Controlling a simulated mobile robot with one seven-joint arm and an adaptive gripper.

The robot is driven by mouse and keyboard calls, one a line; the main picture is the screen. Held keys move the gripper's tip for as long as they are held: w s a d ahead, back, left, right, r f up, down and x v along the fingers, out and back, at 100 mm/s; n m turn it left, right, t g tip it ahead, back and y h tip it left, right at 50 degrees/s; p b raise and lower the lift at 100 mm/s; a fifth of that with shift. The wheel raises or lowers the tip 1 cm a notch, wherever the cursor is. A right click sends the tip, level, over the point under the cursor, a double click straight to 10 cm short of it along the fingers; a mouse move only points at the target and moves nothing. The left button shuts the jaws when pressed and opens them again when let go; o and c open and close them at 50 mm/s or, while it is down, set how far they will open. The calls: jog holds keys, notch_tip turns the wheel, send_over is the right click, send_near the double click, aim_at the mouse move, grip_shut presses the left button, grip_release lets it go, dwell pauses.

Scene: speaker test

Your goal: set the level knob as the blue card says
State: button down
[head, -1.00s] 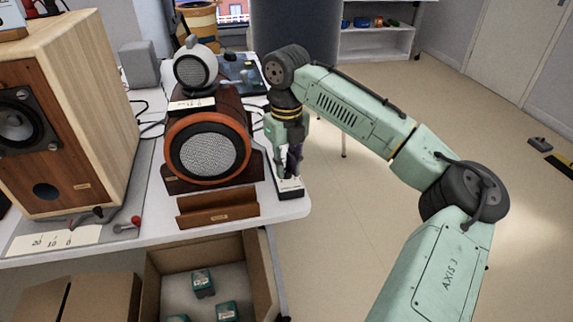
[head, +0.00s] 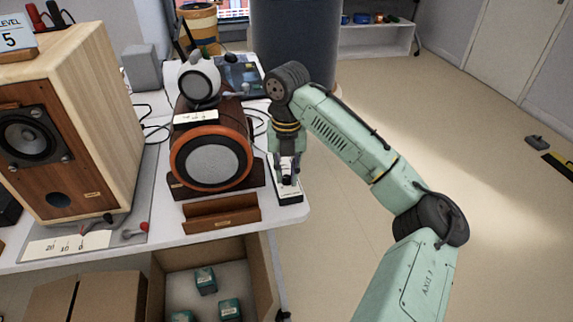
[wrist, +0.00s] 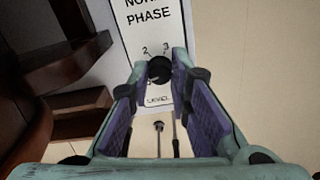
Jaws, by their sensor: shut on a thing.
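The blue-topped card (head: 13,38) on top of the wooden speaker reads LEVEL 5 in the head view. The black level knob (wrist: 159,70) is on a narrow white panel (wrist: 152,30) in the wrist view, with 2 and 3 printed above it and a LEVEL label below. My gripper (wrist: 159,76) is shut on the knob, a purple-padded finger at each side. In the head view my gripper (head: 287,178) points down at the panel's box (head: 288,195) on the table's right edge. The fingers hide part of the dial, and I cannot tell where the knob points.
A round orange-rimmed speaker (head: 212,163) in a wooden cradle stands just left of my gripper. A wooden tray (head: 222,216) lies in front of it. The large wooden speaker (head: 100,110) stands farther left. An open carton (head: 262,275) is below the table edge.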

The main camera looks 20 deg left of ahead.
jog(key=m+p, duration=0.1)
jog(key=m, duration=0.1)
jog(key=m+p, duration=0.1)
jog(key=p, duration=0.1)
jog(key=m+p, duration=0.1)
jog(key=m, duration=0.1)
jog(key=shift+r+m+p, duration=0.25)
jog(key=shift+m+p, duration=0.05)
jog(key=shift+p, duration=0.1)
jog(key=m+p, duration=0.2)
jog(key=m, duration=0.2)
jog(key=shift+f, duration=0.15)
jog(key=m, duration=0.6)
jog(key=shift+m, duration=0.4)
jog(key=m, duration=1.2)
jog(key=shift+m, duration=0.3)
jog(key=m, duration=0.5)
jog(key=shift+m, duration=0.3)
jog(key=m, duration=1.1)
jog(key=shift+m, duration=0.3)
